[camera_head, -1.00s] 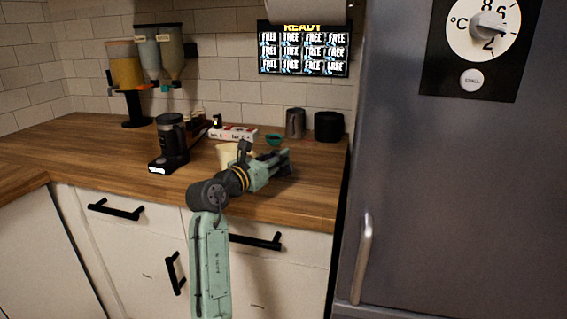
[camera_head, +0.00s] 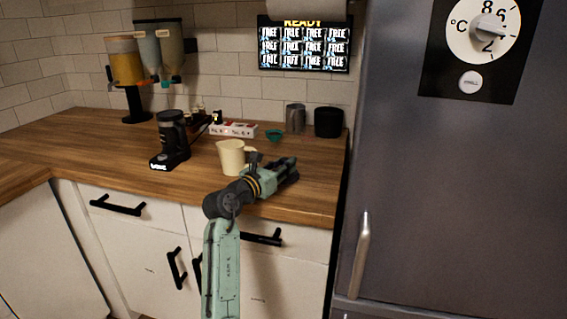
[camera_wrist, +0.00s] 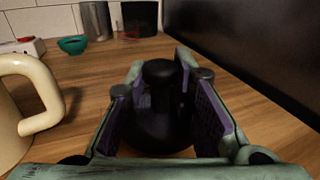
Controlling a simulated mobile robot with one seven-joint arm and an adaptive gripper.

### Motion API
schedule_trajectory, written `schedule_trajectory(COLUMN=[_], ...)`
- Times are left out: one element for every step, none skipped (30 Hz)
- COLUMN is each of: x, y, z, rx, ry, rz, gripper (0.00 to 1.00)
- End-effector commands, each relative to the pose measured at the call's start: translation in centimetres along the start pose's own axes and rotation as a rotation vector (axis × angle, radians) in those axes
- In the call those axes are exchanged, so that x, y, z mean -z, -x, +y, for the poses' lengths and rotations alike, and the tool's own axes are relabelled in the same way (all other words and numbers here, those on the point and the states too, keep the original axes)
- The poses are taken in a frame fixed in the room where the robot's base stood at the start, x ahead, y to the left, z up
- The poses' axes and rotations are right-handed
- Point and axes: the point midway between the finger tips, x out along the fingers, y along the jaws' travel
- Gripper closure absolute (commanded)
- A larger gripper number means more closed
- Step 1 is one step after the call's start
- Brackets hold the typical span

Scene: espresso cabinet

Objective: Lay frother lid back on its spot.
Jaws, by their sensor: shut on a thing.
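The frother lid (camera_wrist: 158,125) is a dark round piece with a knob on top, seen between my fingers in the wrist view. My gripper (camera_wrist: 162,84) is shut on it, low over the wooden counter. In the head view my gripper (camera_head: 287,166) is over the counter's front right part, right of the cream jug (camera_head: 233,157); the lid cannot be made out there. A black appliance (camera_head: 172,140) with a clear upper part, possibly the frother, stands left of the jug. I cannot tell whether the lid touches the counter.
The cream jug's handle (camera_wrist: 50,105) is close on the left in the wrist view. Behind are a teal bowl (camera_head: 273,135), a metal cup (camera_head: 295,119), a black container (camera_head: 328,122) and a red-and-white box (camera_head: 233,130). The grey fridge (camera_head: 440,200) bounds the right side.

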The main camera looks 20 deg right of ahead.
Motion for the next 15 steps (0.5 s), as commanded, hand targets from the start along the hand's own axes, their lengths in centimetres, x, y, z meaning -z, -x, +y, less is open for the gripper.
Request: schedule_trajectory(x=[0.08, 0.15, 0.26, 0.34, 0.42, 0.53, 0.61, 0.64, 0.65, 0.67, 0.68, 0.67, 0.67, 0.67, 0.67], y=[0.00, 0.01, 0.01, 0.02, 0.02, 0.02, 0.03, 0.03, 0.03, 0.02, 0.02, 0.02, 0.02, 0.02, 0.02], z=[0.00, 0.01, 0.02, 0.03, 0.03, 0.03, 0.03, 0.03, 0.03, 0.03, 0.03, 0.02, 0.02, 0.02, 0.02], rx=[0.000, 0.000, 0.000, -0.001, -0.001, -0.001, -0.001, -0.001, -0.001, -0.001, -0.001, -0.001, 0.000, 0.000, 0.000], ry=[0.001, 0.001, 0.000, 0.000, 0.000, 0.001, 0.001, 0.000, 0.000, 0.000, 0.000, 0.000, -0.001, 0.000, -0.001], rz=[0.000, -0.001, -0.001, -0.001, -0.001, -0.001, -0.001, -0.001, -0.001, -0.001, -0.001, -0.001, -0.001, -0.001, -0.001], gripper=[1.00, 1.00, 1.00, 1.00, 1.00, 1.00, 1.00, 1.00, 1.00, 0.77, 0.75, 0.72, 0.70, 0.68, 0.66])
